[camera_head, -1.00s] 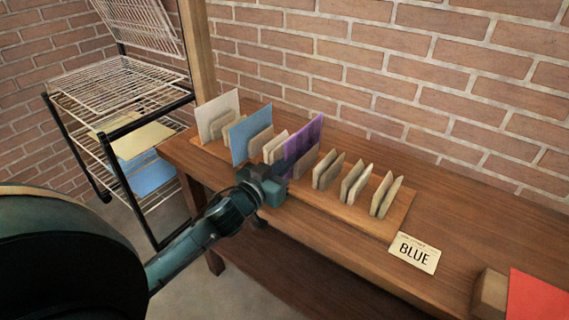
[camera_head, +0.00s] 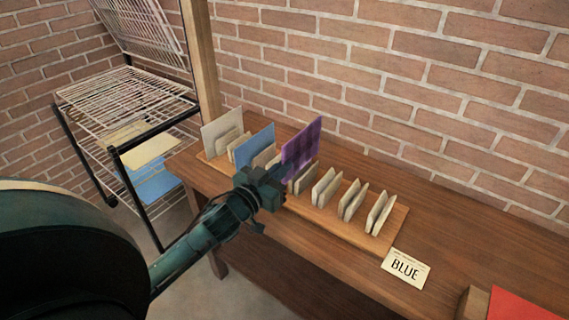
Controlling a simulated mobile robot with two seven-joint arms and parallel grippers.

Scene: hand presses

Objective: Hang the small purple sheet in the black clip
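The small purple sheet (camera_head: 301,146) stands upright above the wooden holder, higher than the slots beside it. My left gripper (camera_head: 281,186) is at the sheet's lower edge and appears shut on it; the fingertips are partly hidden by the gripper body. The sheet's lower left part is hidden behind the gripper. I see no black clip in this view. My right gripper is not in view.
The slotted wooden holder (camera_head: 335,231) carries a white sheet (camera_head: 221,127) and a blue sheet (camera_head: 255,143). A card reading "BLUE" (camera_head: 406,269) and a red sheet (camera_head: 524,306) are at right. A wire rack (camera_head: 120,95) stands at left. The table's back right is clear.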

